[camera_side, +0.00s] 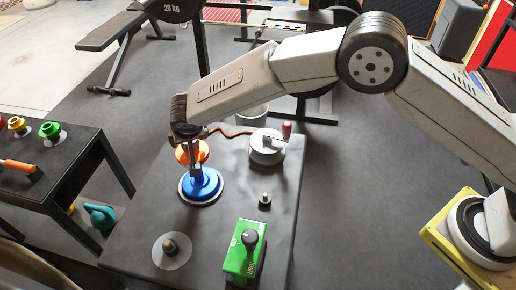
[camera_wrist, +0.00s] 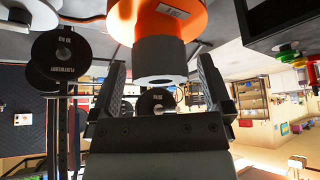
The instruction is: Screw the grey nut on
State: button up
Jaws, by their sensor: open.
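My gripper (camera_side: 192,163) hangs over the left part of the work table, at an orange part (camera_side: 201,149) above a blue round base (camera_side: 203,186). In the wrist view my gripper's fingers (camera_wrist: 162,85) are apart. A grey cylindrical piece (camera_wrist: 160,62) under the orange part (camera_wrist: 172,18) shows between them, with a visible space on each side. I cannot tell whether this piece is the grey nut.
A green box (camera_side: 243,252) with a black knob stands at the table's front. A white round device (camera_side: 266,150) with a red handle stands at the back right. A side bench (camera_side: 60,165) at left bears coloured knobs. The table's right strip is largely clear.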

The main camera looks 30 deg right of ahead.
jog(key=shift+r, duration=0.15)
jog(key=v, duration=0.6)
jog(key=shift+s+r, duration=0.2)
jog(key=shift+r, duration=0.1)
dwell(0.4)
jog(key=s+d+r+n+g, duration=0.1)
jog(key=s+d, duration=0.3)
jog(key=d, duration=0.6)
jog(key=s+d+r+g, duration=0.1)
jog(key=s+d, duration=0.2)
jog(key=d, duration=0.6)
jog(key=s+d+n+g+y, duration=0.1)
jog(key=s+d, duration=1.2)
jog(key=s, duration=0.4)
jog(key=shift+s+f, duration=0.3)
jog(key=shift+f, duration=0.15)
jog(key=shift+d, duration=0.15)
